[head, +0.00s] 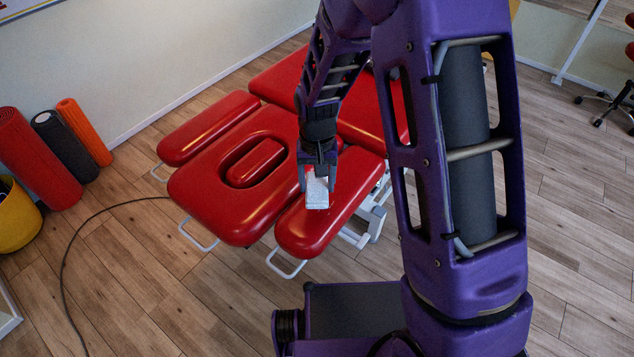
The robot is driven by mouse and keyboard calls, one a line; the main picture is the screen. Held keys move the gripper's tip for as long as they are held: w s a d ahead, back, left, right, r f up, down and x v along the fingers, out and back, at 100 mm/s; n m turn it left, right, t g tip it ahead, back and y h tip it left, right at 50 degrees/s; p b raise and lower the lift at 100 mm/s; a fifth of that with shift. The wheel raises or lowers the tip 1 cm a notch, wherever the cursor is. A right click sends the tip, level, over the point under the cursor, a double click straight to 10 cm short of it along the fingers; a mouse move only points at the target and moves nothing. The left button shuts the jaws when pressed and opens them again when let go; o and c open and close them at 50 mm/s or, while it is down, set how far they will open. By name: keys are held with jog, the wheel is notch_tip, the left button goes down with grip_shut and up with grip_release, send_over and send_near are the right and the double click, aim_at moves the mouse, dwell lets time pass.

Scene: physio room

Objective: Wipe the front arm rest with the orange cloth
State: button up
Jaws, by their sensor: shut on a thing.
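The treatment table has a red padded front arm rest (300,232), nearest my base, angled up to the right. My gripper (318,178) points down over the middle of this arm rest. It is shut on a pale grey-white block-like thing (317,192), whose lower end is at or just above the red pad; I cannot tell whether it touches. The held thing does not look orange, and no orange cloth shows.
The red head rest (205,198) with an oval insert and the far arm rest (207,128) lie left of my gripper. Rolled mats (35,155) and a yellow bin (15,222) stand by the wall. A dark cable (66,255) crosses the wooden floor.

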jog(key=shift+r+p, duration=1.1)
jog(key=shift+r, duration=0.35)
jog(key=shift+w+d+f, duration=0.1)
jog(key=shift+w+f, duration=0.1)
